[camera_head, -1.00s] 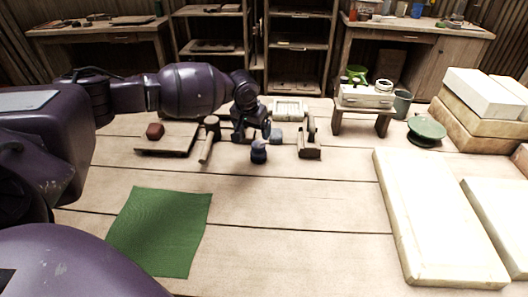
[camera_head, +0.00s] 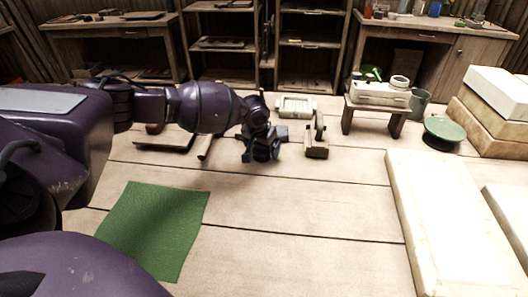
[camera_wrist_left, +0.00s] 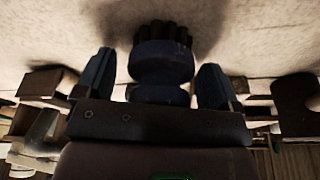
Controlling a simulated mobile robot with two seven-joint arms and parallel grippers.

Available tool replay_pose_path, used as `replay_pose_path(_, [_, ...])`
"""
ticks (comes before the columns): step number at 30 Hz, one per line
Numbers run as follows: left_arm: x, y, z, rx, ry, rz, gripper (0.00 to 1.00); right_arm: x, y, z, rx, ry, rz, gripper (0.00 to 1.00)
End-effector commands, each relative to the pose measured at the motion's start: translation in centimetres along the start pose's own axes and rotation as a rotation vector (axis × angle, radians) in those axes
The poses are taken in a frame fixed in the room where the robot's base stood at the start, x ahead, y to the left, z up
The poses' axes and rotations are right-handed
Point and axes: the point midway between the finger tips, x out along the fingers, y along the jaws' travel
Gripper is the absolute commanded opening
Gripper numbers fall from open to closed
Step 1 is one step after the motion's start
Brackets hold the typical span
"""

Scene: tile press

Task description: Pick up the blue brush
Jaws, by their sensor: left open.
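The blue brush (camera_wrist_left: 160,62) is upside down in the left wrist view, with a rounded blue body and dark bristles at the top of the picture. It is between the two fingers of my left gripper (camera_head: 262,157), with a visible gap on each side. The gripper is open and down around the brush, close above the tabletop. In the head view the gripper and wrist largely hide the brush. My right gripper is not in view.
A wooden tool (camera_head: 316,140) stands just right of the gripper, with a pale tray (camera_head: 296,106) behind. A green cloth (camera_head: 152,230) lies front left. A small stool (camera_head: 376,108) and a pale slab (camera_head: 440,220) are to the right. The middle front is clear.

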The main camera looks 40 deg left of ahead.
Motion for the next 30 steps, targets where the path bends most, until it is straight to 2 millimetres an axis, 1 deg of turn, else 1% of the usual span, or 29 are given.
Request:
replay_pose_path(4, [-0.3, 0.0, -0.2, 0.000, 0.005, 0.001, 0.88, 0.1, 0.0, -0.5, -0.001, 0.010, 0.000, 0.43])
replay_pose_path(5, [-0.3, 0.0, -0.2, 0.000, 0.005, 0.001, 0.86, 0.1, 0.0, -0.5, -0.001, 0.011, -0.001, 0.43])
replay_pose_path(12, [-0.3, 0.0, -0.1, 0.000, 0.004, 0.000, 0.50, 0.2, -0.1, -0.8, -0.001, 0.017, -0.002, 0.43])
replay_pose_path(15, [-0.3, 0.0, -0.1, 0.000, 0.004, 0.000, 0.36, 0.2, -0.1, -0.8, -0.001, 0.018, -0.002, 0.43])
replay_pose_path(23, [-0.5, 0.0, -0.2, 0.000, 0.004, 0.001, 0.36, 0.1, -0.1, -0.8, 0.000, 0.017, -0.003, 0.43])
replay_pose_path(26, [-1.4, 0.0, -0.5, 0.000, 0.007, 0.001, 0.36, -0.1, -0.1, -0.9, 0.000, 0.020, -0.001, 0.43])
replay_pose_path(29, [-3.0, 0.0, -1.0, 0.000, 0.011, 0.001, 0.36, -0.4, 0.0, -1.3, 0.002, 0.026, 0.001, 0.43])
replay_pose_path(30, [-3.8, 0.0, -1.2, 0.000, 0.013, 0.002, 0.36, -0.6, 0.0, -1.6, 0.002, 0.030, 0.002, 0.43])
